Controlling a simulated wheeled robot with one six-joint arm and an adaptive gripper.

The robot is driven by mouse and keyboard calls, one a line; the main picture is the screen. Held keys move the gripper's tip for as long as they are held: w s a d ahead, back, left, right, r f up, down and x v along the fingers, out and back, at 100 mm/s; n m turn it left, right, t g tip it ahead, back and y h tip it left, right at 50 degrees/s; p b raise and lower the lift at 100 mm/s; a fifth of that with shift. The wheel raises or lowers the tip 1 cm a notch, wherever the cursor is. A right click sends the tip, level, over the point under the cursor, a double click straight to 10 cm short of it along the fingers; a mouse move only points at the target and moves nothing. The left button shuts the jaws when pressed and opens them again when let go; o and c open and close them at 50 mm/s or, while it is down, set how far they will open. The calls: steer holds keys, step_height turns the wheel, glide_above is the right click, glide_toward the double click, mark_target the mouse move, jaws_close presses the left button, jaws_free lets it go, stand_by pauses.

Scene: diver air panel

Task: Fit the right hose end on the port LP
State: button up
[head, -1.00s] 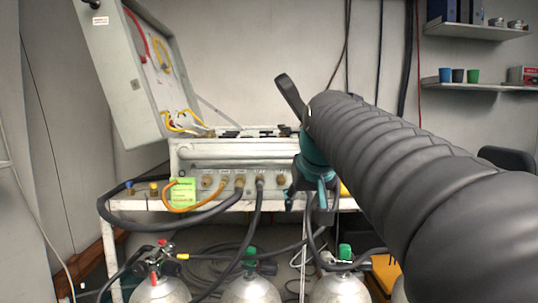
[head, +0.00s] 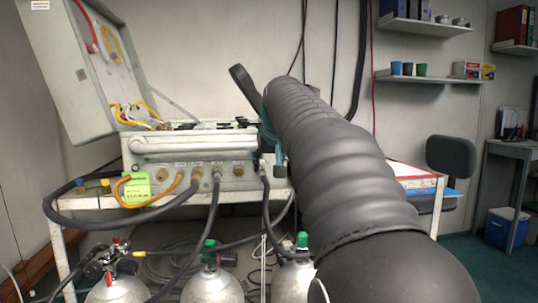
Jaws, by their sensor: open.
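The grey air panel (head: 205,185) stands on a white table with a row of brass fittings along its front. A bare brass port (head: 238,169) sits right of centre; the port labels are too small to read, so I cannot tell which is LP. A black hose (head: 265,193) rises to the panel's right end beside my gripper. Its upper end looks close to the panel face; I cannot tell whether it is seated. My gripper (head: 280,167) is open at the panel's right end, mostly hidden behind my arm, apparently not holding the hose.
Other black hoses (head: 215,200) and an orange hose (head: 123,192) run from the panel front. Gas cylinders (head: 210,287) stand below the table. A green tag (head: 135,190) hangs at the left front. The raised lid (head: 75,85) is at the left.

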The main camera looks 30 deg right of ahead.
mark_target(265, 177)
steer(key=shift+x, duration=3.2)
steer(key=shift+c, duration=0.3)
jaws_close()
